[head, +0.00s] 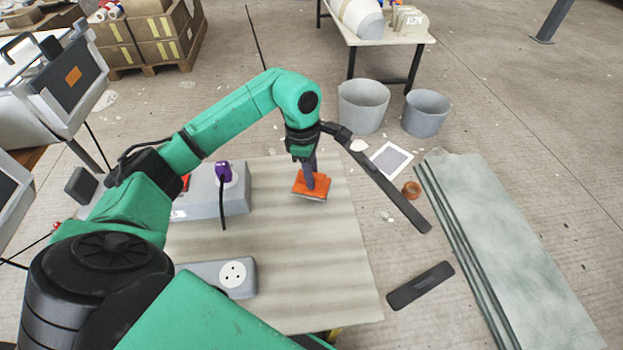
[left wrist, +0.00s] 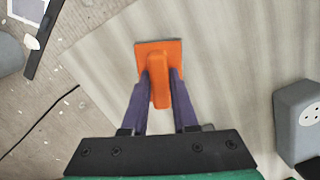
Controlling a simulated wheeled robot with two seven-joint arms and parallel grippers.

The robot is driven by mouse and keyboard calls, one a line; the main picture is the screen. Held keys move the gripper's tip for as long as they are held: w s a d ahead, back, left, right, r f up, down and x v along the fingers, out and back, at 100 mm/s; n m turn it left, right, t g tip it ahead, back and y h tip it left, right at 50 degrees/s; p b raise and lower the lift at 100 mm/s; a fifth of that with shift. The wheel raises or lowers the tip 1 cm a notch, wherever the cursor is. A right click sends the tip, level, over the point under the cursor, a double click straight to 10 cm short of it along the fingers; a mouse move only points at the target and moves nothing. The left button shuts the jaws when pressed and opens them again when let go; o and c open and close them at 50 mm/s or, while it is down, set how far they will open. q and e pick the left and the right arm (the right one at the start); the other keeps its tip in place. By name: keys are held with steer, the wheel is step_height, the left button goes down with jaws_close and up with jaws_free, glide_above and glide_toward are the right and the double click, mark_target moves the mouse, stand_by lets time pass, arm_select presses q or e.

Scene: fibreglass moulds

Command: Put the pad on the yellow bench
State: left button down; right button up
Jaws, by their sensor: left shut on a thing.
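The pad (head: 312,189) is an orange block with a raised handle and a thin grey underside. It is over the pale, wood-topped bench (head: 290,270), near its far right corner, and I cannot tell whether it touches the top. A bit of yellow frame shows under the bench's near edge. My left gripper (head: 309,168) points down, with its purple fingers shut on the pad's handle. In the left wrist view the pad (left wrist: 160,48) sits between the fingertips (left wrist: 160,90), the handle gripped from both sides. My right gripper is not in view.
A grey socket box (head: 205,205) with a purple plug stands on the bench's left, and another socket block (head: 232,274) nearer. Two grey buckets (head: 363,105), a dark bar (head: 420,286) and greenish sheets (head: 510,250) are on the floor. The bench's right part is clear.

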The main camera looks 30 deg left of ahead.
arm_select(q)
steer(key=shift+f, duration=1.2)
steer(key=c, duration=0.7)
jaws_free()
steer(key=shift+r, duration=0.1)
steer(key=r, duration=0.4)
steer(key=a+r, duration=0.1)
steer(key=r, duration=0.7)
steer(key=shift+s+a+r, duration=0.15)
steer(key=shift+s+a, duration=0.05)
